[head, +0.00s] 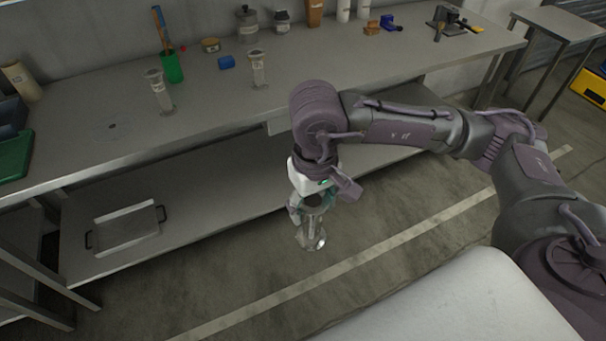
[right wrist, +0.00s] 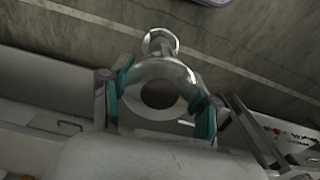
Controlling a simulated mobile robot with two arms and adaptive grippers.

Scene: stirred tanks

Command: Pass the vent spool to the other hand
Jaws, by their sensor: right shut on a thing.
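The vent spool (head: 311,240), a shiny metal pipe piece with flanged ends, hangs in my right gripper (head: 309,208) in front of the bench, above the floor. The gripper points down and is shut on it. In the right wrist view, the teal-padded fingers of my right gripper (right wrist: 162,103) stand on both sides of the spool's round flange (right wrist: 184,76), which has a dark bore. A smaller far end of the spool shows beyond it. My left gripper is not in view.
Two similar metal spools stand upright on the steel bench (head: 110,142), one at the left (head: 159,92) and one further right (head: 258,68). A green cup (head: 172,68), jars and tools stand along the back. A tray (head: 126,226) lies on the lower shelf.

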